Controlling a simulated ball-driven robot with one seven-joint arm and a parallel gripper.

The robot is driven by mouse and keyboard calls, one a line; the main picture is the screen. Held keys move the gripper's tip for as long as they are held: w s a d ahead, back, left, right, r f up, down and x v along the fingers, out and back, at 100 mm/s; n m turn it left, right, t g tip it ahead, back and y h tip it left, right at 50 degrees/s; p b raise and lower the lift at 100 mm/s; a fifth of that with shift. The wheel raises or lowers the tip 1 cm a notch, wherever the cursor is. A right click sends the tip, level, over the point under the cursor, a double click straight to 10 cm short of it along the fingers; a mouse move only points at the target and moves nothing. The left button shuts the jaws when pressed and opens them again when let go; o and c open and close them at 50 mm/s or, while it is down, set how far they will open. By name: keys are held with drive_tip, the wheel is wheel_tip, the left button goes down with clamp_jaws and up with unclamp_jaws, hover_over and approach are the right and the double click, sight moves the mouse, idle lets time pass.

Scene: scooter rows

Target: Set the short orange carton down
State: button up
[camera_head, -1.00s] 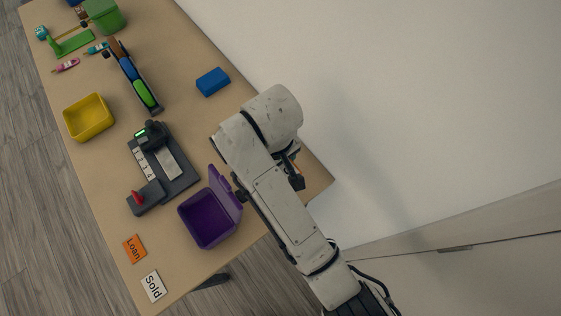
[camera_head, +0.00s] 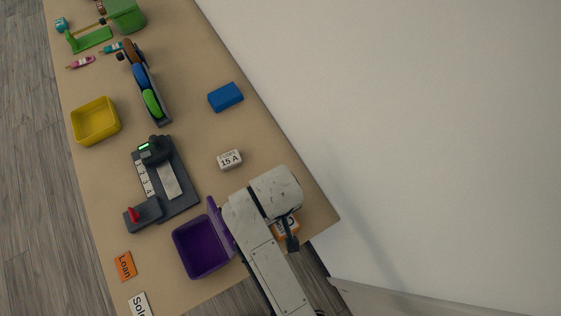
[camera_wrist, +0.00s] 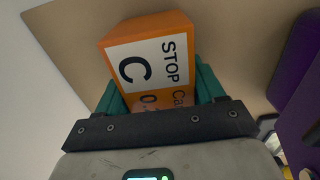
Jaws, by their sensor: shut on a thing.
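The short orange carton (camera_wrist: 150,62) has a white label with "STOP" and a large "C". In the wrist view it sits between the teal fingers of my gripper (camera_wrist: 158,90), which is shut on it. In the head view, part of the orange carton (camera_head: 287,228) shows beside my arm at the table's near right end; my arm hides the rest, and the fingers are not clear there. I cannot tell whether the carton's underside touches the table (camera_head: 313,215).
A purple open-lidded box (camera_head: 203,250) stands just left of my arm. A white "15 A" block (camera_head: 230,159) and a blue block (camera_head: 226,97) lie farther back. A dark lever device (camera_head: 163,185) and a yellow tray (camera_head: 96,122) are left. A wall borders the right.

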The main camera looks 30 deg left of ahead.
drive_tip(key=shift+w+f, duration=0.1)
drive_tip(key=o, duration=1.2)
